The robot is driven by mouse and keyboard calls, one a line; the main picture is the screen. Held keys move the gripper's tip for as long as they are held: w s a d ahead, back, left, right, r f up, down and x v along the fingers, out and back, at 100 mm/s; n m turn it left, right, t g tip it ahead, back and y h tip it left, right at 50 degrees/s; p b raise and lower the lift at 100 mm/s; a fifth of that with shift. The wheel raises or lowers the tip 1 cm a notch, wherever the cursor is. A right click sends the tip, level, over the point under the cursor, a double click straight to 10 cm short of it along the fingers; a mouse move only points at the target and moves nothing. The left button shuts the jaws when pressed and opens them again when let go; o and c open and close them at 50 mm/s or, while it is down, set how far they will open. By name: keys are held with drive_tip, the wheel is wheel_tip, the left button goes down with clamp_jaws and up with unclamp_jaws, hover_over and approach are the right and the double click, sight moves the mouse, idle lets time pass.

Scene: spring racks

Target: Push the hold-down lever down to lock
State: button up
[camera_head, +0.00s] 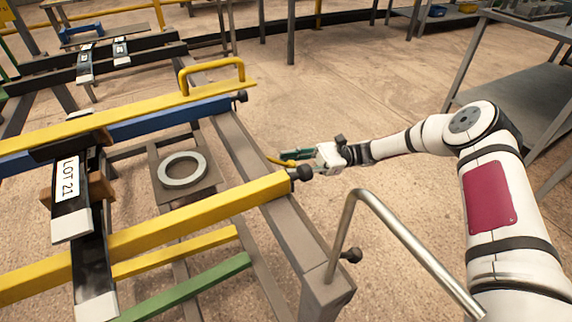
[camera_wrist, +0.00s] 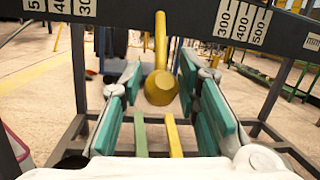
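A yellow lever with a round, thick end (camera_wrist: 161,87) stands out toward the camera in the wrist view, below the dark scale beam. In the head view a short yellow piece (camera_head: 279,161), likely the same lever, shows at the fingers. My gripper (camera_wrist: 159,76) is open, with teal pads left and right of the lever end. Gaps show on both sides, so it is not gripped; depth is hard to judge. In the head view my gripper (camera_head: 290,154) points left, beside the rack's right side rail. The lever's far end is hidden.
The grey rack frame (camera_head: 252,167) carries yellow bars (camera_head: 190,213) and a blue bar (camera_head: 170,122) with dark end knobs. A grey ring (camera_head: 183,169) lies on a plate inside. A bent metal handle (camera_head: 402,235) rises in front. Open floor lies behind my gripper.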

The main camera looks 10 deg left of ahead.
drive_tip(key=v, duration=1)
